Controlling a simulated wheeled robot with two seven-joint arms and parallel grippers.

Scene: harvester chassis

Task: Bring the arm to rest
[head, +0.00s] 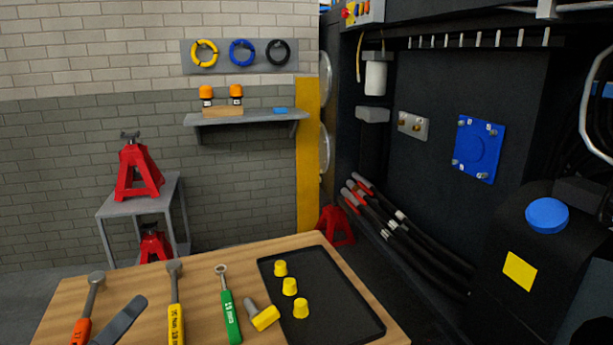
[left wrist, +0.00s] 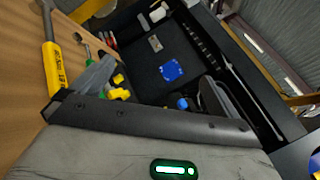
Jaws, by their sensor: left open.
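My left gripper (head: 132,310) shows in the head view as a grey finger low over the wooden table, between an orange-handled hammer (head: 88,308) and a yellow-handled tool (head: 176,308). The rest of this arm is below the picture. In the left wrist view, the dark gripper body spans the lower part, with grey fingers apart and nothing seen between them. The yellow-handled tool (left wrist: 53,65) lies to the left there. I cannot tell whether a finger touches the table. My right gripper is not in view.
The dark chassis (head: 420,170), with hoses (head: 400,235), stands right. Red jack stands (head: 137,172) are at left.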

